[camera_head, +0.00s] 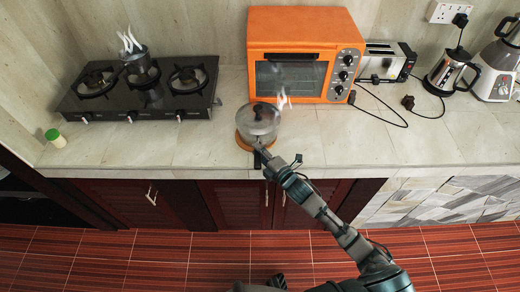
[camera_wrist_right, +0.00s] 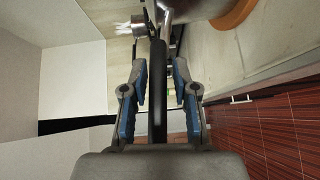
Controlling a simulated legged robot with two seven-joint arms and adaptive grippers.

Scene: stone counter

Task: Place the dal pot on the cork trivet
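The dal pot (camera_head: 262,124), with a clear lid, a dark knob and steam beside it, is over the cork trivet (camera_head: 241,142) on the counter. It looks upright and resting there, though its underside is hidden. In the wrist view part of the pot (camera_wrist_right: 196,8) shows at the top, by the trivet's orange-brown rim (camera_wrist_right: 236,16). The pot's black handle (camera_wrist_right: 158,95) points toward the front edge. My left gripper is not seen.
An orange oven (camera_head: 308,25) stands right behind the pot. A black stove (camera_head: 150,98) with a small steaming pot (camera_head: 138,60) is at left. A shaker (camera_head: 55,138), toaster (camera_head: 382,62), kettle (camera_head: 447,72) and cords are around. Counter left of the trivet is clear.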

